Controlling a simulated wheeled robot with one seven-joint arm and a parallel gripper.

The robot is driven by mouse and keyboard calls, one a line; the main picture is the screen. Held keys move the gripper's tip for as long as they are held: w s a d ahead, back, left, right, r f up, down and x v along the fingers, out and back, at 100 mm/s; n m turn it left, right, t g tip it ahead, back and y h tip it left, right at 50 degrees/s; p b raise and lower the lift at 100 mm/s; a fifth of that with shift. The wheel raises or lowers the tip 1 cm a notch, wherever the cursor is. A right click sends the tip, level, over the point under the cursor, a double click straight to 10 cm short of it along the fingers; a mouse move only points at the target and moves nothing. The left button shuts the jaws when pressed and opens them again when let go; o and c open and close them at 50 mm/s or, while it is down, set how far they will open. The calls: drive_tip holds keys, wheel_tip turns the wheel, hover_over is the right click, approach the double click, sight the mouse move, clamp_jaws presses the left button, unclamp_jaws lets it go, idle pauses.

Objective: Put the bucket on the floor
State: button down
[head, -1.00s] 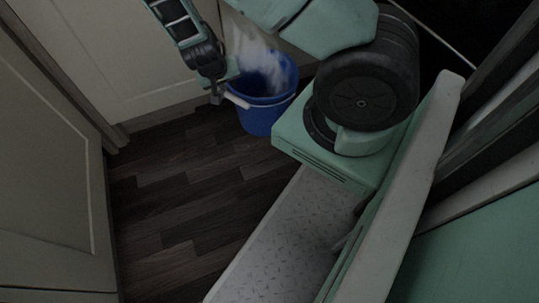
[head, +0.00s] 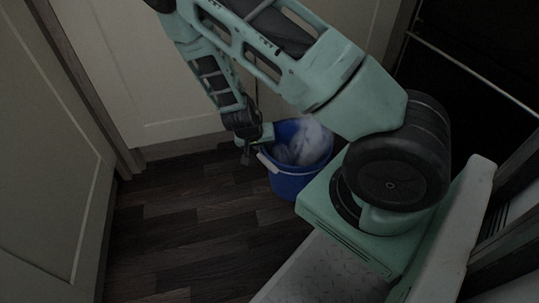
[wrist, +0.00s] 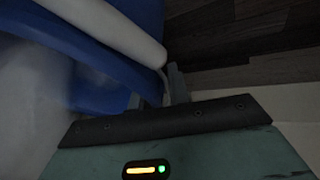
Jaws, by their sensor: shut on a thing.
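The blue bucket (head: 291,182) is near the cabinet front in the head view, with pale, crumpled-looking contents inside. My gripper (head: 257,147) is at the left side of its rim, by the white handle (head: 268,163). The bucket looks upright and close to the dark wood floor (head: 190,225). I cannot tell whether its bottom touches the floor, and my own base hides part of its right side.
A pale cabinet front (head: 170,75) rises behind the bucket, and a pale door (head: 50,170) stands at the left. The floor to the left and front of the bucket is clear. A dark space with a thin rail (head: 470,75) is at the upper right.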

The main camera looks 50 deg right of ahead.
wheel_tip(320, 180, down, 7)
drive_tip(key=b, duration=0.4)
drive_tip(key=shift+d+f, duration=0.1)
drive_tip(key=shift+f, duration=0.05)
drive_tip(key=c, duration=1.3)
unclamp_jaws()
drive_tip(key=shift+f, duration=0.15)
